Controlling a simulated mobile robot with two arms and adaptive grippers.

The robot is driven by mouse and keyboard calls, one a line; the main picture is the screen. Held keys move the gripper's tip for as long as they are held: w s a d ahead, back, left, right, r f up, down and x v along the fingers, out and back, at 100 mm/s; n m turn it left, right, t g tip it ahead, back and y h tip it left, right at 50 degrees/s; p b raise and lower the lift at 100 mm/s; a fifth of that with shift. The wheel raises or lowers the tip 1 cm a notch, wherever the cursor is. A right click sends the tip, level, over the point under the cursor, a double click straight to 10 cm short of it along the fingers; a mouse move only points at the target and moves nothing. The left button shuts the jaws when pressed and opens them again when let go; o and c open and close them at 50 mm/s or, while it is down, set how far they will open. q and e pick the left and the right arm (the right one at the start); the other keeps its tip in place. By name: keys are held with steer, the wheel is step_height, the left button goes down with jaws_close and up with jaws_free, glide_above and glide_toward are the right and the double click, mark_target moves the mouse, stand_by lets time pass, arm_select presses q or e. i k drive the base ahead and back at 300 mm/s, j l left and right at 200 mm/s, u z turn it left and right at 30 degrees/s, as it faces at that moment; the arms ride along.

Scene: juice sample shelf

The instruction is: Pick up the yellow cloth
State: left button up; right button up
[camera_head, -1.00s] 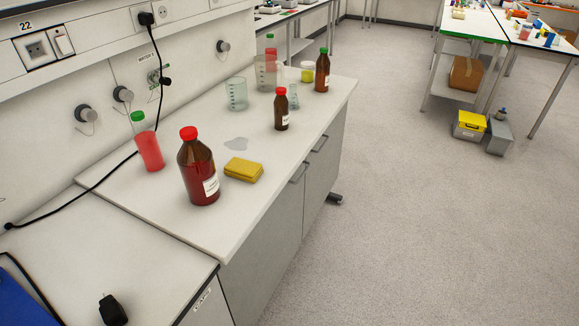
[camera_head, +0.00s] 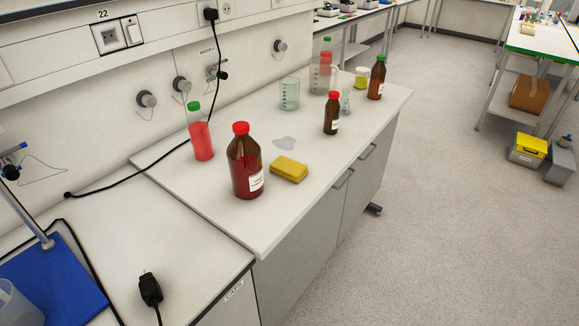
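The yellow cloth (camera_head: 289,169) is a small folded yellow pad lying flat on the white bench top (camera_head: 235,215), near its front edge. A large brown bottle with a red cap (camera_head: 245,168) stands just left of it. A pale puddle-like patch (camera_head: 285,142) lies on the bench just behind the cloth. Neither of my grippers is in the picture. Nothing covers the cloth.
A smaller brown bottle (camera_head: 332,115), a beaker (camera_head: 289,93) and a green-capped brown bottle (camera_head: 376,80) stand farther back. A black cable (camera_head: 110,185) crosses the left side. Open floor lies right of the cabinets.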

mark_target(292, 170)
steer(key=i+l, duration=0.1)
steer(key=l, duration=0.25)
steer(key=i+l, duration=0.15)
steer(key=l, duration=0.25)
steer(key=i+l+u, duration=0.1)
steer(key=l, duration=0.25)
steer(key=i+l, duration=0.1)
steer(key=l, duration=0.3)
steer(key=i+l, duration=0.1)
steer(key=l, duration=0.25)
